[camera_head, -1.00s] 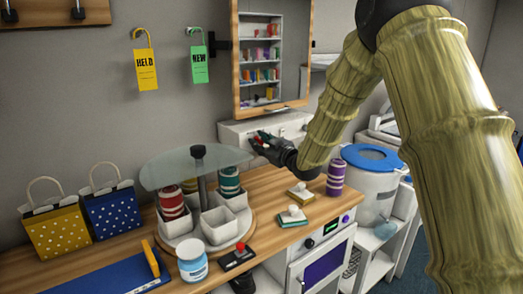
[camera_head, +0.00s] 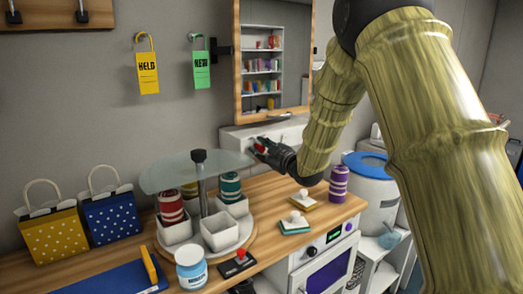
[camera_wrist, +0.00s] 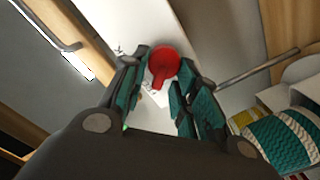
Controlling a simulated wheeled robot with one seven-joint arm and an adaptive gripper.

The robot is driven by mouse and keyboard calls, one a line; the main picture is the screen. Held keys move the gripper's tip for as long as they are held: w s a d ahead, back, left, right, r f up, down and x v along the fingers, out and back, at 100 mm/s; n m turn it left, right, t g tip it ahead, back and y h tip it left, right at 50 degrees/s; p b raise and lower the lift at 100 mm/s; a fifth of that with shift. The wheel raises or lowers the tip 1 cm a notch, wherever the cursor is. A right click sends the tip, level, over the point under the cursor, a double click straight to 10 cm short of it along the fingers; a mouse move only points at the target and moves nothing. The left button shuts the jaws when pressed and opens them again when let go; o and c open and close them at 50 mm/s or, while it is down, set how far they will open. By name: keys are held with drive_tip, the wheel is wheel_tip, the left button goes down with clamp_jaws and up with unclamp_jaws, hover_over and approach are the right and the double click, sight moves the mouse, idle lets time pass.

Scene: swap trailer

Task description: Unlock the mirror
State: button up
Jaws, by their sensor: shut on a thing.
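The mirror (camera_head: 262,62) has a wooden frame and hangs on the wall, reflecting shelves of books. Below it is a white cabinet (camera_head: 236,137). In the wrist view a red knob with a short lever (camera_wrist: 163,64) sits against a white surface. My gripper (camera_head: 259,147) is at the cabinet front, below the mirror. In the wrist view its teal-padded fingers (camera_wrist: 160,88) are on both sides of the red lever and shut on it. The lever's end is partly hidden between the pads.
Below and left of my gripper stands a round carousel with a glass top (camera_head: 196,171), holding spools and white cups. A purple spool (camera_head: 339,183), a blue-lidded bin (camera_head: 372,165) and small stamps (camera_head: 295,222) are nearby. HELD (camera_head: 147,72) and NEW (camera_head: 201,70) tags hang left.

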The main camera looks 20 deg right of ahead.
drive_tip(key=o, duration=0.9)
drive_tip(key=shift+o, duration=0.2)
drive_tip(key=shift+s, duration=0.15)
drive_tip(key=v, duration=1.2)
